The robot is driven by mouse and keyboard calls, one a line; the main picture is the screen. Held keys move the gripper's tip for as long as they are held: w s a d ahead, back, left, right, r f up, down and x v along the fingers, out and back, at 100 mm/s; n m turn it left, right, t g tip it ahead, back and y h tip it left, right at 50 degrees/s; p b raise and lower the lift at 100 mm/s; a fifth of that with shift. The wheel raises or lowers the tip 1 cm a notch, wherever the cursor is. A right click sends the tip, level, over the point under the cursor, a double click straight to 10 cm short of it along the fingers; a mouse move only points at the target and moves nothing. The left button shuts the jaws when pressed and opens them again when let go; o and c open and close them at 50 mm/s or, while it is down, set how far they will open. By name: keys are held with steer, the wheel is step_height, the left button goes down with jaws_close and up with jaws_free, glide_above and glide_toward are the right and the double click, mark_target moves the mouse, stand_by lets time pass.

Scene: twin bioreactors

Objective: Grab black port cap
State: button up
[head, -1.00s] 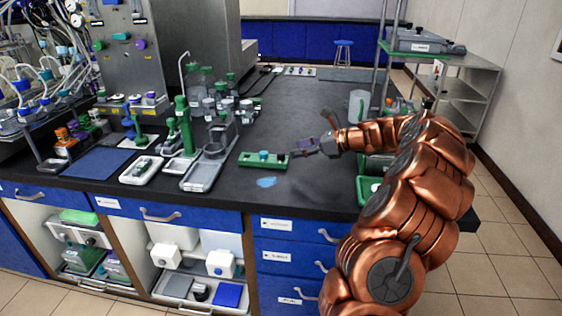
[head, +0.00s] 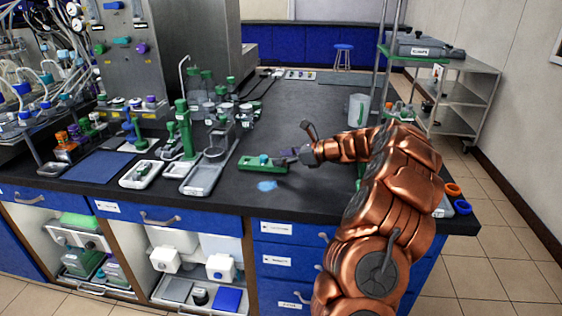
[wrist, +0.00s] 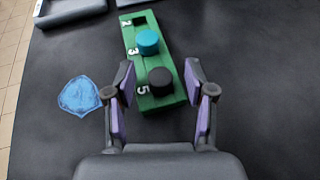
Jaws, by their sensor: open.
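The black port cap (wrist: 161,81) sits in the green rack (wrist: 153,103), near the end closest to my gripper in the wrist view. A blue cap (wrist: 147,41) sits farther along the same rack. My gripper (wrist: 166,79) is open, with its purple-padded fingers on either side of the rack's near end and the black cap between or just beyond the fingertips. I cannot tell whether the fingers touch the rack. In the head view my gripper (head: 283,157) is at the right end of the green rack (head: 252,166); the black cap is not clearly visible there.
A light blue patch (wrist: 78,96) lies on the dark bench left of the rack. A grey tray (head: 204,178) with a stand is left of the rack in the head view. A clear beaker (head: 358,110) stands behind my arm. The bench behind the rack is mostly clear.

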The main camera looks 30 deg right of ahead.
steer(key=c, duration=1)
steer(key=shift+o, duration=0.2)
